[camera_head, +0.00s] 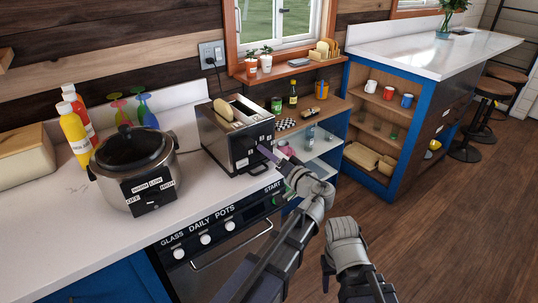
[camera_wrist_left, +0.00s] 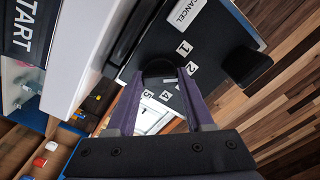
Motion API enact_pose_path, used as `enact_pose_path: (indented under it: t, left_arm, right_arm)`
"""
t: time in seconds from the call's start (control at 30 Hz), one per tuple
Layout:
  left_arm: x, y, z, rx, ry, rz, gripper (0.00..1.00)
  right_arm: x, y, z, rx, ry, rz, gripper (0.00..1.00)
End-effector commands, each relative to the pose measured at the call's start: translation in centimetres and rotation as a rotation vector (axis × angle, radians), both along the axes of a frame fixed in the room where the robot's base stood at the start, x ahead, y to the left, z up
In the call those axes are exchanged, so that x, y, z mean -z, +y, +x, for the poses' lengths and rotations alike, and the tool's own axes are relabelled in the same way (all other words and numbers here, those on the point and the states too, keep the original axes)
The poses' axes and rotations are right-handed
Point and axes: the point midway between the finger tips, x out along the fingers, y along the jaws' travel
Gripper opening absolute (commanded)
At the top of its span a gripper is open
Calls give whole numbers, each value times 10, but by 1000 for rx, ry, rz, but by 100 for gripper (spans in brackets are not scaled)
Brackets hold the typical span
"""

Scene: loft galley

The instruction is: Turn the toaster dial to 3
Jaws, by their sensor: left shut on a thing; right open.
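The toaster (camera_head: 236,133) is a dark and steel box on the white counter, with bread standing in its top slot. Its black dial (camera_wrist_left: 157,68) shows in the left wrist view on the dark front panel, with labels 1, 2, 4 and 5 around it. Label 3 is not seen; a finger covers part of the panel. My left gripper (camera_head: 264,151) is at the toaster's front. Its purple fingers (camera_wrist_left: 164,76) are shut on the dial, one on each side. The dial's pointer cannot be read. My right gripper (camera_head: 327,272) is low at front, away from the toaster, only partly visible.
A slow cooker (camera_head: 135,163) stands left of the toaster, with sauce bottles (camera_head: 74,135) behind it. The oven front (camera_head: 215,232) lies below the counter. Open shelves (camera_head: 318,140) with jars stand right of the toaster.

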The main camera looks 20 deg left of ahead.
Motion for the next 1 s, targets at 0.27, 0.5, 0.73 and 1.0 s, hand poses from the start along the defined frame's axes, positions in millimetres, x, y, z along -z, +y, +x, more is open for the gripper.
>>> enact_pose_path:
  t: [0.27,0.5,0.73,1.0]
  left_arm:
    - [0,0,0,0,204,159,0]
    - [0,0,0,0,362,282,0]
    - [0,0,0,0,474,370,0]
    - [0,0,1,0,546,426,0]
  right_arm:
    - [0,0,0,0,0,0,54]
    - [0,0,0,0,0,0,54]
    - [0,0,0,0,0,0,54]
    - [0,0,0,0,0,0,54]
